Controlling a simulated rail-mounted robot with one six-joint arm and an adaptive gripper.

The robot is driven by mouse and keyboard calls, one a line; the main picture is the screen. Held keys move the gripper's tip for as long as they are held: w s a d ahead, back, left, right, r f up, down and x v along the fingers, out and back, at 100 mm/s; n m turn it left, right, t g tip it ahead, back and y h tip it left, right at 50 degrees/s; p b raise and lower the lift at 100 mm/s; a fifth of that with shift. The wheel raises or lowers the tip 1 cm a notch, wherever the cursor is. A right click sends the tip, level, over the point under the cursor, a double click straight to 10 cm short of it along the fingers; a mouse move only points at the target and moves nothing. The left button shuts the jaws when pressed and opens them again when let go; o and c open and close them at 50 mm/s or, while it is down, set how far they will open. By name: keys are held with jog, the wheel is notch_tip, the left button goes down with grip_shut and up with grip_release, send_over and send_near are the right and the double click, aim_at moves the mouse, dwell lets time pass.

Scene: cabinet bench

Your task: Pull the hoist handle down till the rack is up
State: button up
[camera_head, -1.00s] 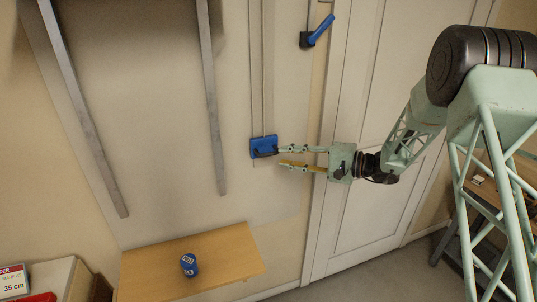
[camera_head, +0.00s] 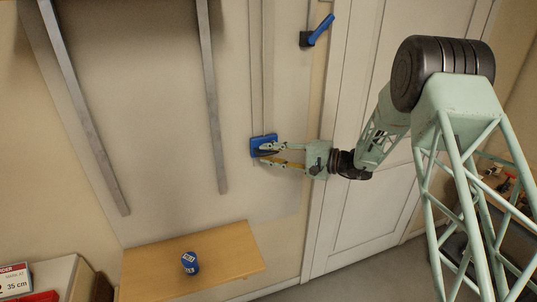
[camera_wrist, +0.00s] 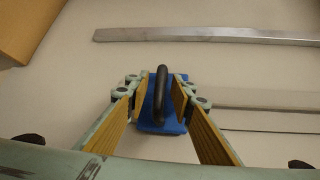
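The hoist handle is a blue block (camera_head: 257,140) with a black grip (camera_wrist: 161,95), on a cord line against the pale wall panel. My gripper (camera_head: 265,155) reaches it from the right in the head view. In the wrist view my gripper (camera_wrist: 160,98) has its yellow-padded fingers on either side of the black grip, with a gap visible on each side. It looks open. A wooden shelf (camera_head: 222,247) is low in front of the panel; I cannot tell if it is the rack. No other rack shows clearly.
A blue can (camera_head: 190,264) stands on the wooden shelf. Two grey rails (camera_head: 212,100) run up the panel. A blue lever (camera_head: 318,31) is on the wall at the upper right, beside a white door (camera_head: 350,215).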

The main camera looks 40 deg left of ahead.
grip_shut()
jog(key=shift+f, duration=0.1)
jog(key=shift+f+b, duration=0.8)
jog(key=shift+b, duration=0.75)
grip_release()
jog(key=shift+r, duration=0.1)
jog(key=shift+d, duration=0.1)
